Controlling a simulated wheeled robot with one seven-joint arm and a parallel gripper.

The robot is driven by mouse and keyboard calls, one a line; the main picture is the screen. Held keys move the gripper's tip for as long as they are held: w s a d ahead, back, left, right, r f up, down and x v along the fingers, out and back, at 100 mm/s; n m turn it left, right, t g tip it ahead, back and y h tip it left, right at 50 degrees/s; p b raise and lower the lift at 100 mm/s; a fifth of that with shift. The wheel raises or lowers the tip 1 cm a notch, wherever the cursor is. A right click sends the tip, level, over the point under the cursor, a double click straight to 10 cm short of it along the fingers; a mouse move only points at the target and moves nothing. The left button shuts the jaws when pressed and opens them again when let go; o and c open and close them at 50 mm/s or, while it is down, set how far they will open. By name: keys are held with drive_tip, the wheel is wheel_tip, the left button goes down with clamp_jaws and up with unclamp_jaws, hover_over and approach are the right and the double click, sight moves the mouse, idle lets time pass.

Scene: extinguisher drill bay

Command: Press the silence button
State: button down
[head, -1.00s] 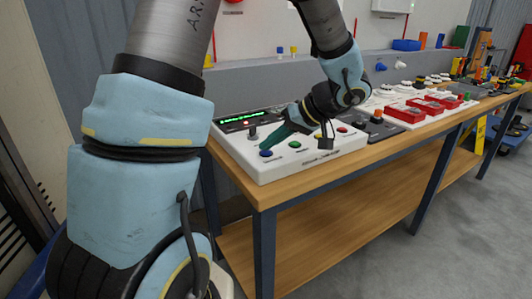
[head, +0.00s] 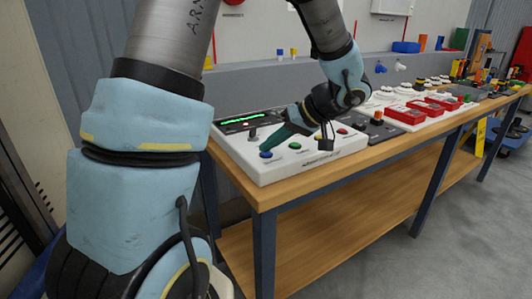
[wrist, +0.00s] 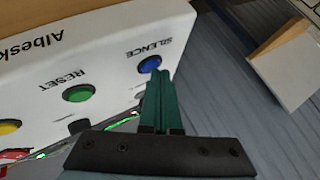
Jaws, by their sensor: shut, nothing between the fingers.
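The white alarm panel (head: 315,165) stands on the near end of the wooden bench. Its blue button (wrist: 150,64), labelled SILENCE in the wrist view, is at the panel's left end; it also shows in the head view (head: 266,154). My gripper (wrist: 160,75) has its green fingers shut with nothing between them. The fingertips are right at the blue button in the wrist view and overlap its lower right edge. In the head view they point down at it. I cannot tell whether they touch it.
A green RESET button (wrist: 78,93) and a yellow button (wrist: 9,127) sit beside the blue one on the panel. Red boxes (head: 404,114) and other devices line the bench (head: 300,200) to the right. Grey floor (head: 400,265) lies open in front.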

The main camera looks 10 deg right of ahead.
sight(268, 155)
drive_tip(key=shift+r, duration=0.65)
drive_tip(key=shift+r+p, duration=1.25)
drive_tip(key=shift+r, duration=1.3)
drive_tip(key=shift+s+a+f, duration=0.1)
drive_tip(key=shift+a+f, duration=0.1)
drive_tip(key=shift+a, duration=0.1)
drive_tip(key=s+a+f+m+g+h, duration=0.1)
drive_tip(key=s+a+f+m+h, duration=0.1)
drive_tip(key=a, duration=0.4)
drive_tip(key=s+a+f+m+g+h, duration=0.1)
drive_tip(key=s+a+f+m+h, duration=0.1)
drive_tip(key=s+a+f+h, duration=0.2)
drive_tip(key=a+f+h, duration=0.2)
drive_tip(key=a, duration=0.1)
drive_tip(key=shift+s+a+g, duration=0.15)
drive_tip(key=shift+s+g, duration=0.15)
drive_tip(key=shift+g, duration=0.1)
